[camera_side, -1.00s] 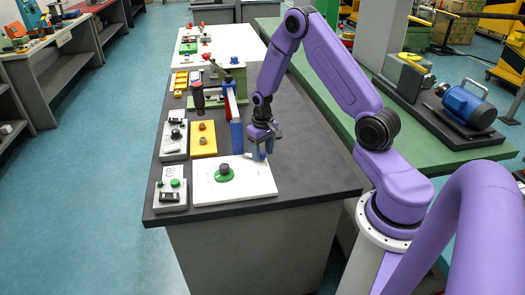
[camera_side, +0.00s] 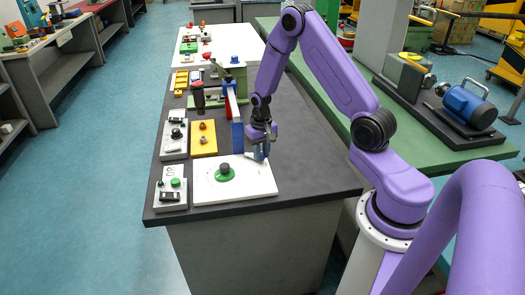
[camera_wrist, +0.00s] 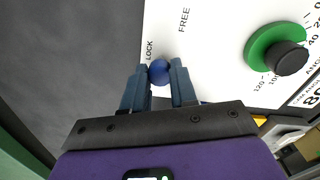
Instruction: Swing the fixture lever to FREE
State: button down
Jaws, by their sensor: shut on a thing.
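The fixture lever shows as a round blue knob (camera_wrist: 159,72) in the wrist view; its arm and pivot cannot be made out. The knob is beside the printed word LOCK (camera_wrist: 149,50) at the edge of the white panel (camera_wrist: 215,60). The word FREE (camera_wrist: 184,20) is farther up the panel. My gripper (camera_wrist: 160,73) is shut on the knob, with one blue-grey finger on each side. In the side view my gripper (camera_side: 262,154) is low at the panel's back right corner, and the white panel (camera_side: 245,186) lies on the dark bench; the knob is hidden there.
A green dial with a dark knob (camera_side: 224,173) stands on the panel, left of my gripper. A yellow plate (camera_side: 203,139), grey switch boxes (camera_side: 173,140) and a blue block (camera_side: 237,137) stand behind it. The dark bench right of the panel is bare.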

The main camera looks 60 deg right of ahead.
jog(key=a+m, duration=0.1)
jog(key=m, duration=0.1)
jog(key=a+m, duration=0.1)
jog(key=m, duration=0.1)
jog(key=shift+w+a, duration=0.15)
jog(key=shift+w, duration=0.05)
jog(key=shift+w+a+m, duration=0.15)
jog(key=shift+a+m, duration=0.15)
jog(key=shift+m, duration=0.45)
jog(key=shift+w+a+m, duration=0.15)
jog(key=shift+a+m, duration=0.15)
jog(key=shift+m, duration=0.45)
jog(key=shift+w, duration=0.1)
jog(key=c, duration=0.9)
grip_release()
notch_tip(320, 180, up, 18)
jog(key=shift+f, duration=0.25)
jog(key=shift+a, duration=0.1)
